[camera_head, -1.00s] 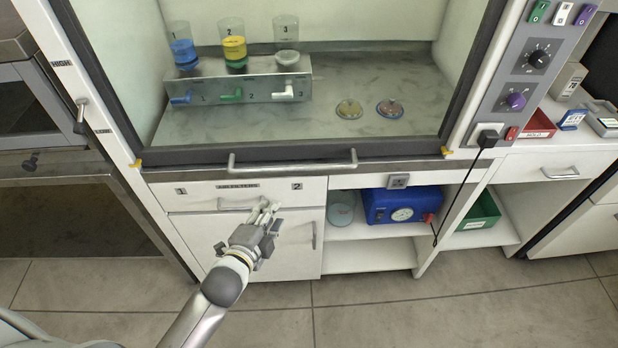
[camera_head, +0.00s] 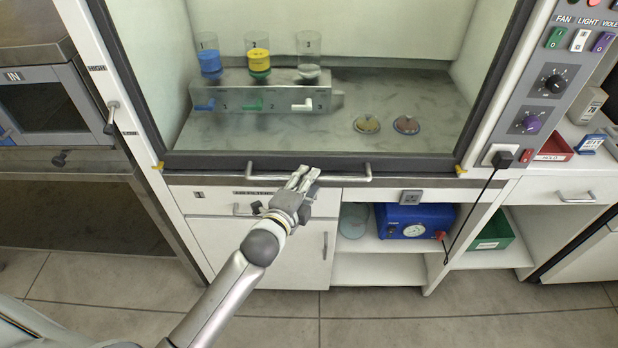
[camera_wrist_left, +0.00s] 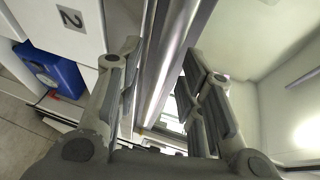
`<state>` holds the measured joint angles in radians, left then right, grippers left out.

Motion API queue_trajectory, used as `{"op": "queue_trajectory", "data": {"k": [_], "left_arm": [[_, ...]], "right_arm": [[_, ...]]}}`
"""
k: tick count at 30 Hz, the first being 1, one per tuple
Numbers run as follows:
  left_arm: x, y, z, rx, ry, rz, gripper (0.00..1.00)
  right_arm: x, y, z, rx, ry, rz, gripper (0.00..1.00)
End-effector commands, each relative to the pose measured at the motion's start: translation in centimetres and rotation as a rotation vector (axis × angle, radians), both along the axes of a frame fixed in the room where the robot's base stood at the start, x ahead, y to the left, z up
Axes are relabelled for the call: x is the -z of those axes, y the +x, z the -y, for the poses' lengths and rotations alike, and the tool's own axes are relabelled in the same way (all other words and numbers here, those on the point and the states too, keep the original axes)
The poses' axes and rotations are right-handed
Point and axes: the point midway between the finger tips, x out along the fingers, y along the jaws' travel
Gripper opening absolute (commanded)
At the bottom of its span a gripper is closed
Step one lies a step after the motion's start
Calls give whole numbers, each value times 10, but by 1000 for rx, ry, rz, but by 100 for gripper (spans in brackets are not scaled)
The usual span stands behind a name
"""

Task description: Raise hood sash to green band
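The hood sash (camera_head: 210,160) is a clear pane in a dark frame. Its bottom edge is level with small yellow marks on the posts, the left one (camera_head: 158,166) and the right one (camera_head: 460,170). A pale bar handle (camera_head: 345,178) runs along the bottom edge. My left gripper (camera_head: 304,178) is at the middle of this handle. In the left wrist view, its fingers (camera_wrist_left: 165,70) are spread, with a long metal bar (camera_wrist_left: 172,50) between them; I cannot tell if they touch it. I see no green band. My right gripper is not in view.
Below the sash are a white drawer and cupboard (camera_head: 300,262) and a shelf with a blue device (camera_head: 398,218). A grey switch panel (camera_head: 540,100) with a plugged black cord is at right. Inside the hood are a filter rack (camera_head: 290,95) and two dishes.

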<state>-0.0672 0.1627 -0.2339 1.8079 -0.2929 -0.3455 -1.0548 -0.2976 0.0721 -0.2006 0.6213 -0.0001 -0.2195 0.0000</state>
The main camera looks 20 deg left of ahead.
Motion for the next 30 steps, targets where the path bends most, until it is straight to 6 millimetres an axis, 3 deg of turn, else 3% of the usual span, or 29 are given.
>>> {"op": "queue_trajectory", "data": {"k": [6,14,23,30], "left_arm": [[2,13,2,1,0,1,35],[2,14,2,0,0,1,35],[3,14,2,0,0,0,1],[3,14,2,0,0,0,0]], "right_arm": [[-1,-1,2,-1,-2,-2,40],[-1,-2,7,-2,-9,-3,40],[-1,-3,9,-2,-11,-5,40],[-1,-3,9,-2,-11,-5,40]]}}
